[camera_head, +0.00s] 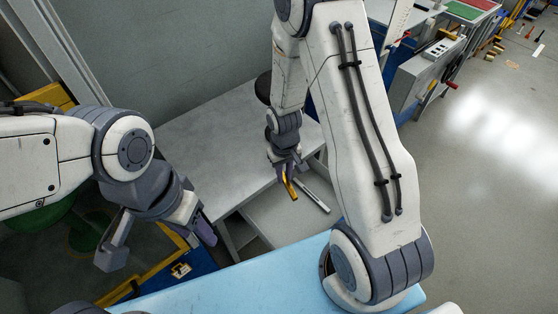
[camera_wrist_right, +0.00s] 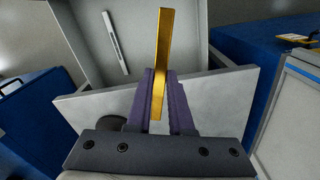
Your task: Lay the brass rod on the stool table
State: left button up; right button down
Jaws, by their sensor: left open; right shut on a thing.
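The brass rod (camera_head: 291,190) is a short golden bar. My right gripper (camera_head: 287,172) is shut on it, and the rod sticks out past the fingertips. In the right wrist view the rod (camera_wrist_right: 163,60) stands between the purple fingers of my right gripper (camera_wrist_right: 160,78). A grey table (camera_head: 215,135), which looks like the stool table, lies by the wall; its pale top (camera_wrist_right: 225,100) also shows in the wrist view. The rod appears near its front edge; its exact height is unclear. My left gripper (camera_head: 157,243) is open and empty at the left.
A lower grey tray or drawer (camera_head: 262,218) with a silver bar (camera_head: 314,195) is in front of the table. A dark round object (camera_head: 263,88) is partly hidden behind my right arm. A light blue surface (camera_head: 240,285) is at the front. Open floor is at right.

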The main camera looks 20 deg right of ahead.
aim_at(226, 169)
jog(key=k, duration=0.5)
jog(key=z, duration=1.5)
jog(key=i, duration=0.7)
jog(key=u, duration=2.7)
jog(key=i, duration=0.5)
jog(key=z, duration=0.1)
